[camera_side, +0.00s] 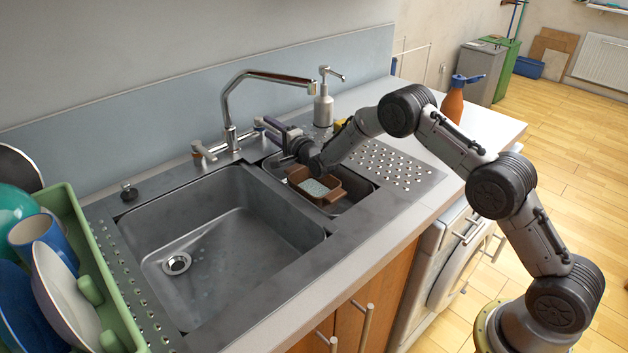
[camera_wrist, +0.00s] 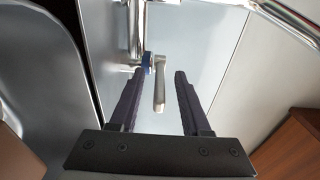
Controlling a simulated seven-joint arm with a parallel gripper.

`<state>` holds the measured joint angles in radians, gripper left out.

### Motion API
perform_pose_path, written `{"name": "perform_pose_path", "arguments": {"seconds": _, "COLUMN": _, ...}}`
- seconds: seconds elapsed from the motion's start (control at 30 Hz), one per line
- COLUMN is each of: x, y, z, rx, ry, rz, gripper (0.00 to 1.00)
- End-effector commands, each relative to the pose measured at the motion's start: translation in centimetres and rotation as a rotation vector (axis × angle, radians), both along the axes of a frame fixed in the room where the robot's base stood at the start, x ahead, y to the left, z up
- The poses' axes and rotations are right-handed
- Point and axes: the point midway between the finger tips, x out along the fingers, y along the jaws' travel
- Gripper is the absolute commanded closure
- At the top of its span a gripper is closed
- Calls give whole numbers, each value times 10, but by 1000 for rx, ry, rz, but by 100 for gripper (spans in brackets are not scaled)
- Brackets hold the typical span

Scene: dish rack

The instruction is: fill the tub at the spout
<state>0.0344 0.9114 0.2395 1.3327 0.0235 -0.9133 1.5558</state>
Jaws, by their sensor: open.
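A brown tub (camera_side: 330,196) sits in the small sink basin, with a pale blue, speckled surface inside; I cannot tell whether that is water. The chrome spout (camera_side: 285,77) arches from the faucet at the back, its end high above the small basin. I see no stream falling. My gripper (camera_side: 268,128) is at the back of the sink beside the faucet, open. In the wrist view, its two dark fingers (camera_wrist: 157,80) are apart, with a metal tap lever (camera_wrist: 160,88) showing between their tips. A blue mark (camera_wrist: 148,60) is at the lever's base; contact is not clear.
A large empty basin (camera_side: 225,225) lies left of the tub. Another lever (camera_side: 204,151) stands left of the spout. A soap dispenser (camera_side: 323,100) stands behind the small basin. A green dish rack (camera_side: 100,265) is at the left, an orange bottle (camera_side: 453,103) at the right.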

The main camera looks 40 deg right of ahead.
Motion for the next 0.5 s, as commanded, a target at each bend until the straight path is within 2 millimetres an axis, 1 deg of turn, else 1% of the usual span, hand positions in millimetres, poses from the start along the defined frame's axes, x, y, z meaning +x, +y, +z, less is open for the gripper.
{"name": "perform_pose_path", "arguments": {"seconds": 0.17, "x": -1, "y": -1, "z": 0, "rx": 0, "ry": 1, "rz": -2, "gripper": 53}}
{"name": "perform_pose_path", "arguments": {"seconds": 0.5, "x": -13, "y": -1, "z": 0, "rx": 1, "ry": 1, "rz": -2, "gripper": 53}}
